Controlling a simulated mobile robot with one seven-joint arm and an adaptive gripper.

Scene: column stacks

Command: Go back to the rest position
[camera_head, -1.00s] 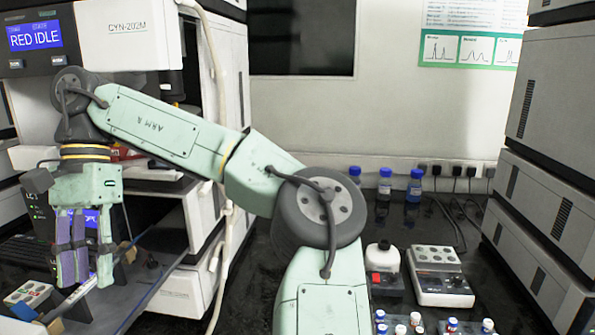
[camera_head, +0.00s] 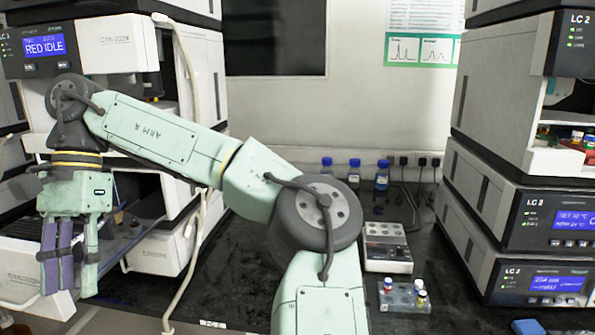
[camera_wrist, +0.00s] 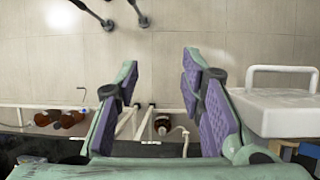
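My gripper (camera_head: 70,290) hangs at the lower left in the head view, fingers pointing down. It is in front of the left instrument stack, and its arm is bent across the picture. Pale floor and, further off, brown bottles (camera_wrist: 70,118) show below the fingers.
The left stack (camera_head: 135,45) reads RED IDLE. The LC 2 stack (camera_head: 497,195) stands right. On the black bench are a small vial rack (camera_head: 405,297), a grey device (camera_head: 387,248) and blue-capped bottles (camera_head: 382,175). A white handled object (camera_wrist: 280,108) is beside the gripper in the wrist view.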

